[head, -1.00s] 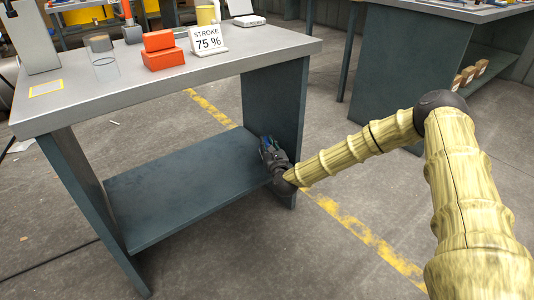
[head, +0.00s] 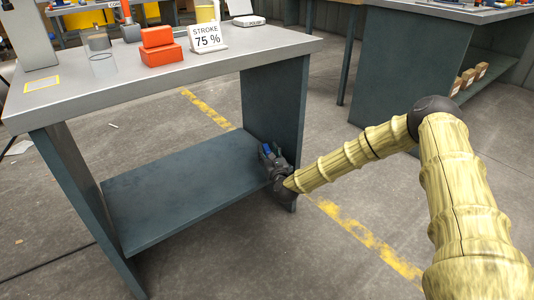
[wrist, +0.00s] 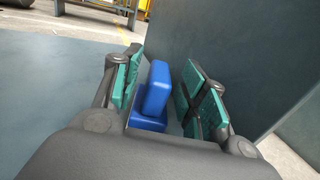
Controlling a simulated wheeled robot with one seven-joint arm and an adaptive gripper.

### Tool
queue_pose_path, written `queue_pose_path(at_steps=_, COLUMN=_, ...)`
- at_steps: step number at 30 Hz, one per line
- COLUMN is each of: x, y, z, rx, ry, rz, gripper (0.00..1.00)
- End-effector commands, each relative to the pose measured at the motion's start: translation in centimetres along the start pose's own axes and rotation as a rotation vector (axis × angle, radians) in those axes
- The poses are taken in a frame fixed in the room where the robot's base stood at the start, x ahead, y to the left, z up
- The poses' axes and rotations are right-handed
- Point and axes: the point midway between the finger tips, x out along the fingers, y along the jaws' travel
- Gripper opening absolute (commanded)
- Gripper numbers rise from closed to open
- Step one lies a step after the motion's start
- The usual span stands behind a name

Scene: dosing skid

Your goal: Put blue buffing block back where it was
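A blue buffing block (wrist: 157,88) stands between my gripper's fingers in the wrist view, over the lower shelf. A second blue piece (wrist: 148,121) shows just below it; whether they are separate blocks is hard to tell. My gripper (wrist: 160,62) is open, with its teal pads on both sides of the upper blue piece and narrow gaps showing beside it. In the head view my gripper (head: 272,150) is at the right end of the lower shelf (head: 180,195), close to the table's side panel. Small blue spots show there, partly hidden by the fingers.
The side panel (head: 275,110) rises close to my gripper's right in the wrist view. The rest of the shelf is bare. On the tabletop stand stacked orange blocks (head: 160,48), a "STROKE 75 %" sign (head: 207,38) and a clear cylinder (head: 103,65).

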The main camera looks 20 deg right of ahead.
Motion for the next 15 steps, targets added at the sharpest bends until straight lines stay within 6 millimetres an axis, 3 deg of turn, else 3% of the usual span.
queue_pose_path(at_steps=8, x=-0.1, y=0.0, z=0.3, rx=0.000, ry=0.000, rz=0.000, gripper=0.43)
queue_pose_path(at_steps=15, x=-3.2, y=-0.1, z=0.4, rx=0.002, ry=0.003, rz=-0.001, gripper=0.43)
